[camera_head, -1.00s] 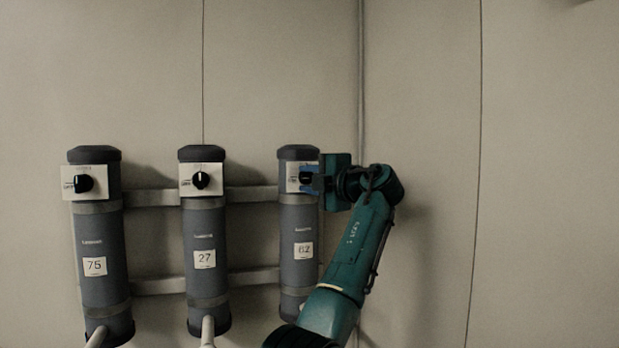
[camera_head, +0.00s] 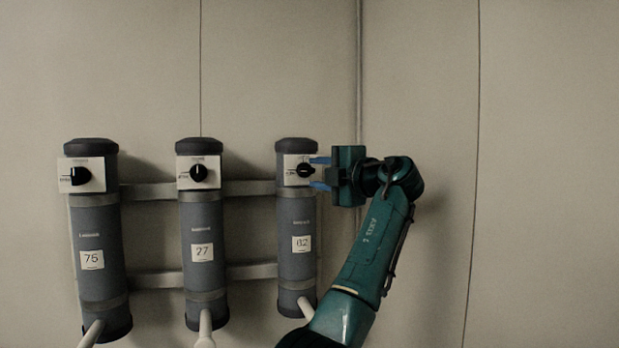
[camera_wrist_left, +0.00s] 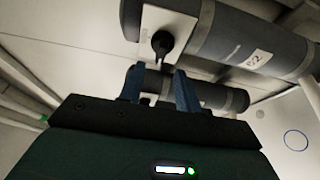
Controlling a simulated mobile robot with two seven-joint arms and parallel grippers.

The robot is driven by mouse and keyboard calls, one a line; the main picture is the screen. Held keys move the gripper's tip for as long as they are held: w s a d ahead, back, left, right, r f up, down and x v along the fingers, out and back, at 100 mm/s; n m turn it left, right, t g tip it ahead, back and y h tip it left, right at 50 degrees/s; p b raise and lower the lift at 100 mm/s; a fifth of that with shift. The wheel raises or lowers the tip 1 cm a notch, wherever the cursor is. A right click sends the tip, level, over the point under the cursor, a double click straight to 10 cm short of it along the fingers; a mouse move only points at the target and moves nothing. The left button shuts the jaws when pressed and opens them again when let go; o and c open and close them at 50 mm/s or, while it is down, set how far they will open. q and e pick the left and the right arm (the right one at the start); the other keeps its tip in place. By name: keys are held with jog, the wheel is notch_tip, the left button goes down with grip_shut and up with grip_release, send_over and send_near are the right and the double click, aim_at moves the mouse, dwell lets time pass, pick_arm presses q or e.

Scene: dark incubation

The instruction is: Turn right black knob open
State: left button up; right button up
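The right black knob (camera_head: 305,170) sits on a white plate on the right grey cylinder. It also shows in the left wrist view (camera_wrist_left: 162,42), beyond the fingertips. My left gripper (camera_head: 320,173) is just to the right of this knob, with its two blue fingers apart, one higher and one lower. In the left wrist view the gap between the fingers (camera_wrist_left: 160,86) holds nothing, and the knob is clear of them. The middle knob (camera_head: 199,173) and left knob (camera_head: 81,176) are on their own cylinders. My right gripper is not in view.
The right cylinder (camera_head: 297,222), middle cylinder (camera_head: 203,226) and left cylinder (camera_head: 98,228) stand against the wall on horizontal rails (camera_head: 150,191). Pale pipes (camera_head: 206,325) come from their lower ends. The wall to the right of my arm (camera_head: 540,170) is bare.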

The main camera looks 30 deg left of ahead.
pick_arm(q)
jog(key=b+v, duration=0.1)
jog(key=v, duration=0.8)
jog(key=shift+b, duration=0.3)
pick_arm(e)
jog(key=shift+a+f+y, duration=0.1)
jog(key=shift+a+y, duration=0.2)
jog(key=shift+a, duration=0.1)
